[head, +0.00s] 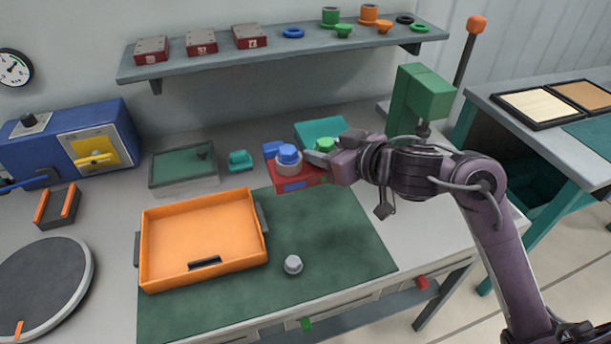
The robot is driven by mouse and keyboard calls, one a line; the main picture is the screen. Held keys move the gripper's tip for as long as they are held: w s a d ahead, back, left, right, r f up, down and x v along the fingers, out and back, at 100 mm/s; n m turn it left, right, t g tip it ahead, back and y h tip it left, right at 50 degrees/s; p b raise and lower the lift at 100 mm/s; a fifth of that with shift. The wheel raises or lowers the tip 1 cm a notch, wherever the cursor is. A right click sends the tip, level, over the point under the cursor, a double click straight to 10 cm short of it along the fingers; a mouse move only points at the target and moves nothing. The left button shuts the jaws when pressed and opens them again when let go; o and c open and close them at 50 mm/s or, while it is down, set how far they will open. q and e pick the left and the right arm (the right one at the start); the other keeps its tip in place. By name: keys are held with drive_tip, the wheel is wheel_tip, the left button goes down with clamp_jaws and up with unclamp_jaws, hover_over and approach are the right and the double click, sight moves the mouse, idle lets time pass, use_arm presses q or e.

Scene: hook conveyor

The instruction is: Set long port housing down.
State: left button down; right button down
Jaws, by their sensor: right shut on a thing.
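The long port housing (288,185) is a red block at the back edge of the green mat, near the picture's middle. A blue cap (288,153) on a grey ring stands on its left part, and a green cap (325,145) shows at its right part. My right gripper (318,160) comes in from the right and is shut on the housing. The gripper hides the housing's right end. I cannot tell whether its underside touches the mat. My left gripper is not in view.
An orange tray (203,284) and a grey hexagonal piece (293,264) are on the green mat (340,245). A teal block (240,160) and a glass-topped box (184,167) stand behind. A green press (420,98) stands at back right. The mat's right part is clear.

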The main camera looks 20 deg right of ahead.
drive_tip(key=shift+w+f+b, duration=0.1)
drive_tip(key=shift+f+b, duration=2.15)
drive_tip(key=shift+f, duration=6.25)
drive_tip(key=shift+f, duration=0.15)
drive_tip(key=c, duration=1)
unclamp_jaws()
drive_tip(key=shift+f, duration=0.3)
drive_tip(key=shift+c, duration=0.2)
drive_tip(key=shift+o, duration=1.1)
drive_tip(key=shift+r, duration=0.1)
